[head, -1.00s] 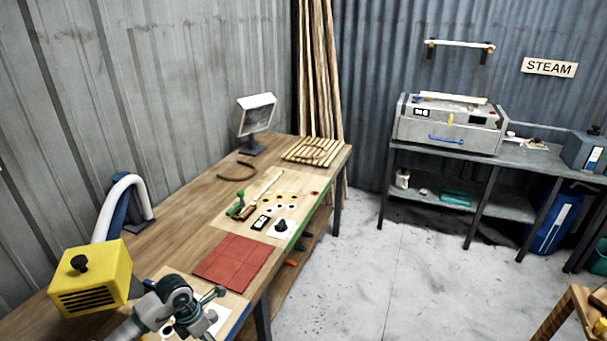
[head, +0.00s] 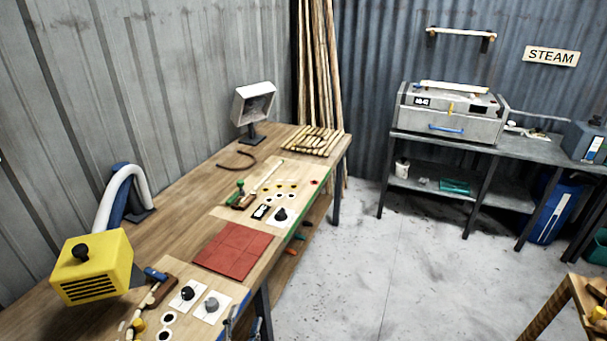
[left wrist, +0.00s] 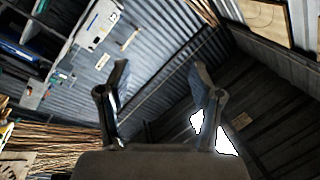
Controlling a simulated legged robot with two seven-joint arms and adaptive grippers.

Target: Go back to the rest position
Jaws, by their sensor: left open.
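My left gripper (left wrist: 157,80) is open and empty in the left wrist view, its two fingers spread apart against the corrugated walls. In the head view only small dark tips of it (head: 242,328) seem to show at the bottom edge, by the front edge of the wooden workbench (head: 185,220). Nothing lies between the fingers. My right gripper is not in view.
The bench holds a yellow box (head: 92,268), a red mat (head: 230,250), knobs on white plates (head: 210,305) and a lamp-like panel (head: 254,103). A grey steam box (head: 450,112) stands on the far table. The floor between is clear.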

